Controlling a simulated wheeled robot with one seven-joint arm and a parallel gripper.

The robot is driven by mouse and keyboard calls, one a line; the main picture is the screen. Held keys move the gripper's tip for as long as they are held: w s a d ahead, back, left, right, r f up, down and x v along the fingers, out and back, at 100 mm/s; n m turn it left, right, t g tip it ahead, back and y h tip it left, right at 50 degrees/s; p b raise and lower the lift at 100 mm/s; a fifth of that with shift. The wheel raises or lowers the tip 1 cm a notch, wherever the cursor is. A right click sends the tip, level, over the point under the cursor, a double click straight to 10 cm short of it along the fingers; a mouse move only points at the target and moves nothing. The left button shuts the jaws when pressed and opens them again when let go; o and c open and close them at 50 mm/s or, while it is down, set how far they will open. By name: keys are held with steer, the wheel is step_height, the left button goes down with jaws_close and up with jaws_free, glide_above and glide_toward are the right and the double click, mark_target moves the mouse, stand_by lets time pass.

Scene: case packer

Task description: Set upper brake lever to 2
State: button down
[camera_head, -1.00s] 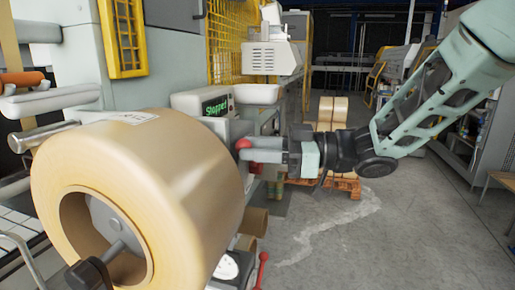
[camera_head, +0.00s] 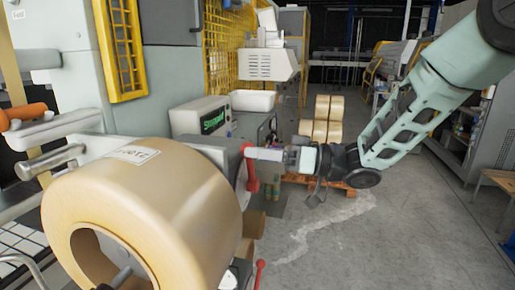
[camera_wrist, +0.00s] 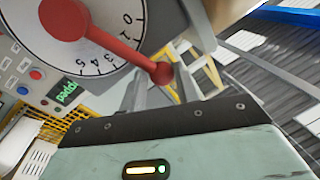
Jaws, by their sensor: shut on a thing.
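The upper brake lever (camera_head: 251,172) is red with a ball knob, on the machine's side behind the large tan roll. The wrist view shows its red arm (camera_wrist: 112,48) running from a round hub across a white numbered dial (camera_wrist: 40,22). The arm lies between the 1 and the 3, covering the place of the 2. My gripper (camera_head: 252,153) is shut on the knob from the right. In the wrist view my gripper (camera_wrist: 160,82) has its fingers either side of the knob. A second red lever (camera_head: 259,272) is lower down, partly cut off by the picture's edge.
The large tan roll (camera_head: 150,200) fills the near left. A display box (camera_head: 200,117) with green text stands above the lever. Rolls are stacked on a pallet (camera_head: 335,184) behind my arm. The floor (camera_head: 410,240) at right is clear.

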steer(key=shift+w+d+m+p, duration=0.2)
steer(key=shift+w+m+p, duration=0.3)
steer(key=shift+m, duration=0.3)
steer(key=c, duration=1.1)
jaws_free()
steer(key=shift+r, duration=0.1)
steer(key=shift+o, duration=0.2)
steer(key=s+d+f+b, duration=0.2)
steer(key=d+b, duration=0.4)
steer(key=d, duration=1.1)
steer(key=shift+s+b, duration=0.3)
steer(key=shift+s, duration=0.3)
